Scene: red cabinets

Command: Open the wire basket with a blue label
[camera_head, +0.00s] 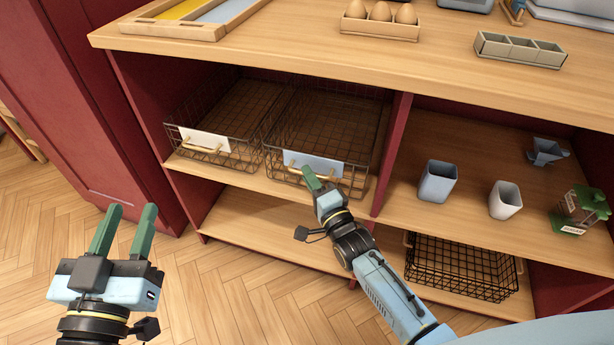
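The wire basket with a blue label (362,140) stands in the upper left shelf bay, on the right of two baskets. Its pale blue label (318,163) is on the front, with a brass handle (293,170) at it. My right gripper (311,176) is at the front of this basket, its green fingertips over the lower part of the label by the handle. The fingers overlap in this view, so their gap and any grip on the handle cannot be told. My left gripper (122,228) is open and empty, over the floor at the lower left.
A wire basket with a white label (205,139) stands beside it on the left. A red divider (396,145) is close on the right, with cups (438,182) beyond. A black basket (460,265) sits on the lower shelf. The countertop (300,45) overhangs; floor in front is clear.

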